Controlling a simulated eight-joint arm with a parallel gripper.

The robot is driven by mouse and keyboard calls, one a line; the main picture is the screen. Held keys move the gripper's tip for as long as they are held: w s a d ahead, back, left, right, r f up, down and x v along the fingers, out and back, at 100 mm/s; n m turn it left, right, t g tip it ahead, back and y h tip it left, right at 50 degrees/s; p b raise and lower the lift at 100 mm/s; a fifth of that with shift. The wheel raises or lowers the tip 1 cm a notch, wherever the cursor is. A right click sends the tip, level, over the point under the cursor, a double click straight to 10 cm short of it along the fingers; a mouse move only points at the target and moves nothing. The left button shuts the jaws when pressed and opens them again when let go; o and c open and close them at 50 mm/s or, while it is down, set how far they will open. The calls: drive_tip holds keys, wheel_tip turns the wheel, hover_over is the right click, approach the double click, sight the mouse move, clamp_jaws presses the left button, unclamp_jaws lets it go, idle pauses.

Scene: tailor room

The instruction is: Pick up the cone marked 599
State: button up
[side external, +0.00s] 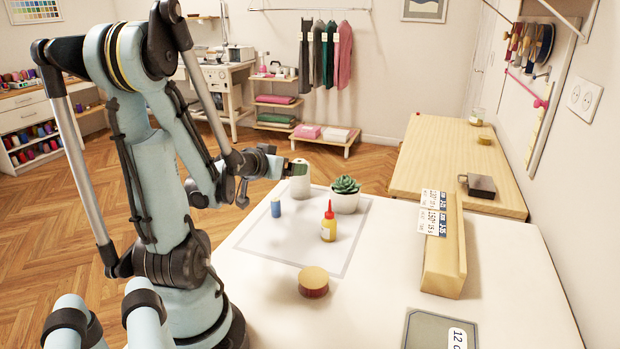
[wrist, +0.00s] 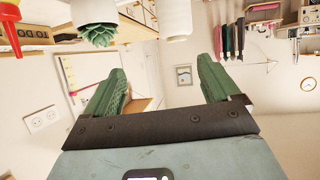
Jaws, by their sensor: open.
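A white cone of thread (side external: 300,188) stands at the back left of the square mat (side external: 258,243) on the white table. No number can be read on it. My gripper (side external: 299,168) is at the cone's top in the side external view; whether they touch cannot be told. In the wrist view, which is upside down, my gripper (wrist: 160,70) has its two green fingers wide apart with nothing between them. A white cone (wrist: 175,18) hangs at the top edge of that view, beyond the fingertips and partly cut off.
A potted succulent (side external: 345,194) stands right beside the cone. A small blue spool (side external: 276,208) and a yellow bottle with red tip (side external: 328,228) stand in front. A brown round spool (side external: 313,282) and a wooden stand with tags (side external: 445,262) are nearer.

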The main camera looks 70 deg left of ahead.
sight(300, 179)
drive_tip(key=shift+y, duration=0.3)
drive_tip(key=shift+s+a+x, duration=0.25)
drive_tip(key=shift+a+x, duration=0.05)
drive_tip(key=shift+x, duration=1.7)
drive_tip(key=shift+s+a+x, duration=0.3)
drive_tip(key=shift+x, duration=1.7)
drive_tip(key=shift+s+a+x, duration=0.25)
drive_tip(key=shift+a+x, duration=0.05)
drive_tip(key=shift+x, duration=1.65)
drive_tip(key=shift+f, duration=0.2)
drive_tip(key=shift+n, duration=0.3)
drive_tip(key=c, duration=1.6)
drive_tip(key=shift+r, duration=0.2)
